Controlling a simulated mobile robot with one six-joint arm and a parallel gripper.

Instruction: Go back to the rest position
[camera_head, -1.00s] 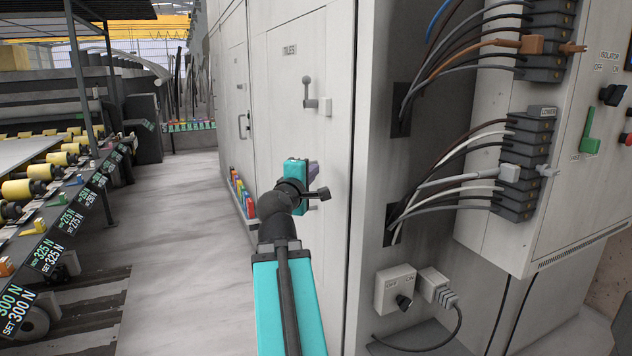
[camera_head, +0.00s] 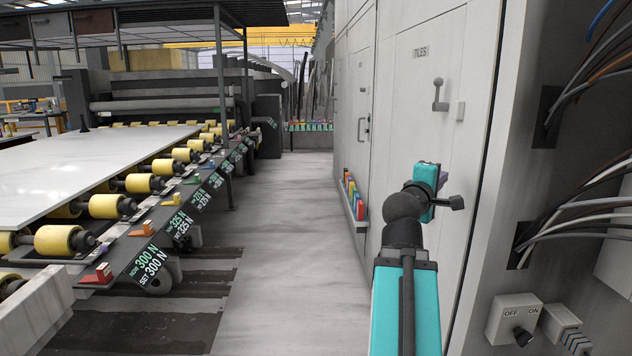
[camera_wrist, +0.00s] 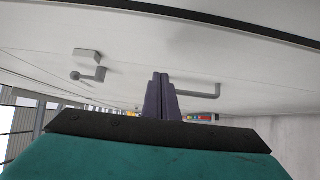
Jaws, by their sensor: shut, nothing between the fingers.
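My arm reaches forward in the head view, in front of the cabinet marked TILES (camera_head: 408,100). My gripper shows in the wrist view (camera_wrist: 161,80), with its two dark fingers pressed together and nothing between them. The cabinet's pale door fills much of the wrist view, with a grey bent handle (camera_wrist: 205,92) just beyond the fingertips in the picture. I cannot tell how far the fingers are from the door.
A roller conveyor with yellow rollers (camera_head: 60,240) carries a pale slab (camera_head: 85,170) on the left. A clear floor aisle (camera_head: 290,240) runs between it and the cabinets. Cables (camera_head: 590,205) and an OFF/ON switch box (camera_head: 512,312) are close on the right.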

